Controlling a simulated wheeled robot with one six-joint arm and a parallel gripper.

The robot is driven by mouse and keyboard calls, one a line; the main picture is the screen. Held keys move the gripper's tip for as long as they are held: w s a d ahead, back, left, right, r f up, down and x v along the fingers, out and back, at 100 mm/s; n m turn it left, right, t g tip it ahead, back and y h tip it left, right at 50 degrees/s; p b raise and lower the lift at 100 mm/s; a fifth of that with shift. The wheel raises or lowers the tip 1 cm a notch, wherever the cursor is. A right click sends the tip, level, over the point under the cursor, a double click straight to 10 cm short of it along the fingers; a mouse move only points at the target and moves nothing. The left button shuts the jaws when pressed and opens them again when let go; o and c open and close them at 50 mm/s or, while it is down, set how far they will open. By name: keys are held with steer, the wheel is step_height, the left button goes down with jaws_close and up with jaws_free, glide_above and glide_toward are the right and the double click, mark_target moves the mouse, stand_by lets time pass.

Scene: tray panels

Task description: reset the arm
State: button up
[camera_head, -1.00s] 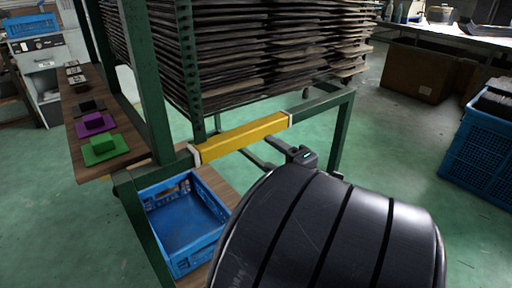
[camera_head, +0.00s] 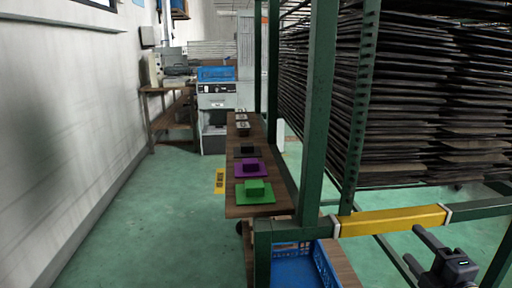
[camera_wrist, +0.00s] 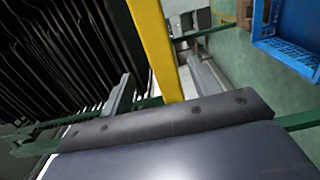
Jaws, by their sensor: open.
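My gripper (camera_head: 412,243) is at the lower right of the head view, just below the yellow bar (camera_head: 392,221) of the green rack (camera_head: 318,120). Its two fingers are apart and point left, with nothing between them that I can see held. In the wrist view the fingers of my gripper (camera_wrist: 160,68) show on both sides of the yellow bar (camera_wrist: 152,45), which runs through the gap in the picture. I cannot tell how far the bar is from the fingertips.
Stacked dark panels (camera_head: 440,100) fill the rack. A wooden shelf (camera_head: 270,209) holds green (camera_head: 256,188), purple (camera_head: 251,167) and black (camera_head: 247,149) pieces. Green floor (camera_head: 150,235) on the left is clear up to the white wall.

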mark_target(396, 226)
steer(key=w+b, duration=0.2)
steer(key=w, duration=0.7)
steer(key=shift+a, duration=0.2)
steer(key=s+p, duration=0.3)
steer(key=s, duration=0.8)
steer(key=w+b, duration=0.3)
steer(key=w, duration=1.2)
steer(key=shift+w, duration=0.1)
steer(key=shift+a, duration=0.15)
